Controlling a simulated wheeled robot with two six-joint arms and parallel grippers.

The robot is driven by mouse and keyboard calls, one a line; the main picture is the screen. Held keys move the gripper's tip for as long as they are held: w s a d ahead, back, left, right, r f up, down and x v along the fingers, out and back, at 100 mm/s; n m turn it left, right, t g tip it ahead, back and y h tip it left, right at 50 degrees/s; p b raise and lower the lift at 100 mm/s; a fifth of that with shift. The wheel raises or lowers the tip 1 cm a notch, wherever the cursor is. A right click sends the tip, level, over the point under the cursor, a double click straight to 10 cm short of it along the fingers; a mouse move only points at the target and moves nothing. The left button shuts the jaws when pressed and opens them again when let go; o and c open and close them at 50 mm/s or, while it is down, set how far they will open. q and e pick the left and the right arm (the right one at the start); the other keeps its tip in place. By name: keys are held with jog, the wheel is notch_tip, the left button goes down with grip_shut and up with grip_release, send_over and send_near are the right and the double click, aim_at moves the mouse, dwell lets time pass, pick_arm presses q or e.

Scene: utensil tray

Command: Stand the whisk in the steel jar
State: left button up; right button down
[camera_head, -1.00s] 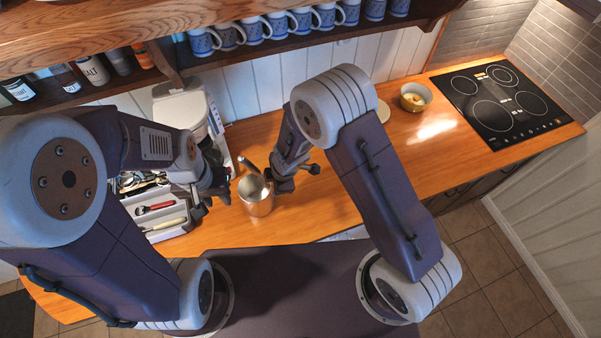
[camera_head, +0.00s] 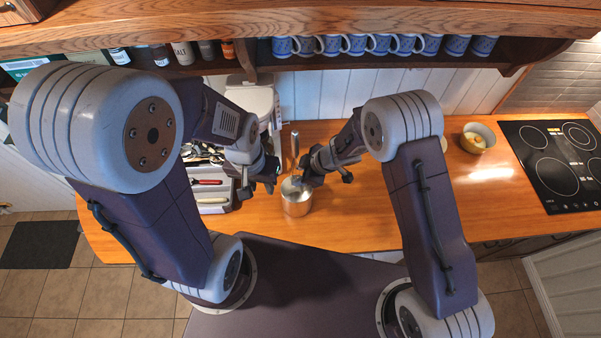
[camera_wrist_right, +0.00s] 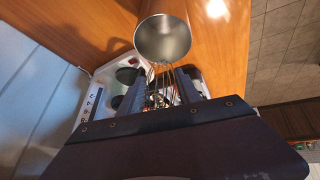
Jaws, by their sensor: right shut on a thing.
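The steel jar (camera_head: 297,203) stands on the wooden counter, its open mouth facing up. In the right wrist view its mouth (camera_wrist_right: 163,38) lies just beyond the fingers. My right gripper (camera_head: 300,181) is at the jar's rim, shut on the whisk (camera_head: 295,144), whose grey handle points up. In the right wrist view the whisk's wires (camera_wrist_right: 161,78) show between my right gripper's fingers (camera_wrist_right: 160,92) and reach towards the near rim. I cannot tell whether any wires are inside. My left gripper (camera_head: 268,178) is left of the jar, apart from it; its opening is unclear.
A utensil tray (camera_head: 214,209) with several utensils lies left of the jar, partly behind my left arm. A bowl (camera_head: 477,138) and black hob (camera_head: 556,160) are at the right. A shelf of blue mugs (camera_head: 355,45) hangs above. The counter right of the jar is clear.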

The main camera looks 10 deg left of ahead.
notch_tip(320, 180, down, 3)
jog(key=shift+r+b, duration=0.15)
jog(key=shift+b, duration=1.1)
notch_tip(320, 180, down, 2)
jog(key=shift+f+b, duration=0.15)
jog(key=shift+b, duration=0.65)
notch_tip(320, 180, down, 7)
jog(key=b, duration=0.4)
jog(key=shift+b, duration=0.4)
jog(key=c, duration=0.7)
grip_release()
jog(key=shift+r, duration=0.2)
jog(key=shift+c, duration=0.2)
jog(key=p+v, duration=0.1)
jog(key=v, duration=0.8)
